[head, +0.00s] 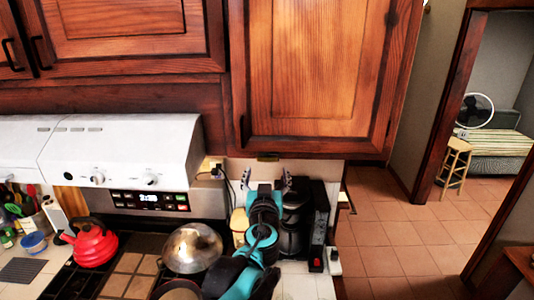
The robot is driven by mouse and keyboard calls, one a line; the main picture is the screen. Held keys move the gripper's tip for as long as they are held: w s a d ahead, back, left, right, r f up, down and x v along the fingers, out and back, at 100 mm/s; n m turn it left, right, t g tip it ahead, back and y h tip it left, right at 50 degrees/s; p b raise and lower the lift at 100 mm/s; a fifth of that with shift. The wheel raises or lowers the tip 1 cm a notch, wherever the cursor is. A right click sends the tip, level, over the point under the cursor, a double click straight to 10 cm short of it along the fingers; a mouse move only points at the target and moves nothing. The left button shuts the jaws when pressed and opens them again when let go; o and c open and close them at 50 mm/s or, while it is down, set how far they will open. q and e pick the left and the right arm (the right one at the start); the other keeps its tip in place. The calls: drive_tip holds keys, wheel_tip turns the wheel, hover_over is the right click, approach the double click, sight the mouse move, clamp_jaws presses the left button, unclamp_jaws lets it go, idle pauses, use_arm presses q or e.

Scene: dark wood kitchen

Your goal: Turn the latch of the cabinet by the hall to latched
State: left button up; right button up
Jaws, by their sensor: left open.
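The wooden cabinet by the hall (314,70) hangs on the wall at the upper middle, and its door looks closed. A small brass-coloured piece, which looks like the latch (268,157), sits at the cabinet's bottom edge. It is too small to tell which way it is turned. My left gripper (268,180) is open, with its fingertips pointing up just below the brass piece, one to each side. I cannot tell whether they touch it. My teal and dark left arm hides part of the counter below. My right gripper is not in view.
Under the cabinet stand a dark coffee maker (295,215) and a black box-shaped appliance (319,220), close to my left arm. A metal-lidded pan (192,248) and a red kettle (94,244) are on the stove. The tiled hall floor (400,235) at right is open.

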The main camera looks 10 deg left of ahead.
sight(267, 159)
use_arm(q)
drive_tip(key=w, duration=0.4)
drive_tip(key=w+a, duration=0.1)
drive_tip(key=w, duration=0.2)
drive_tip(key=c, duration=1.2)
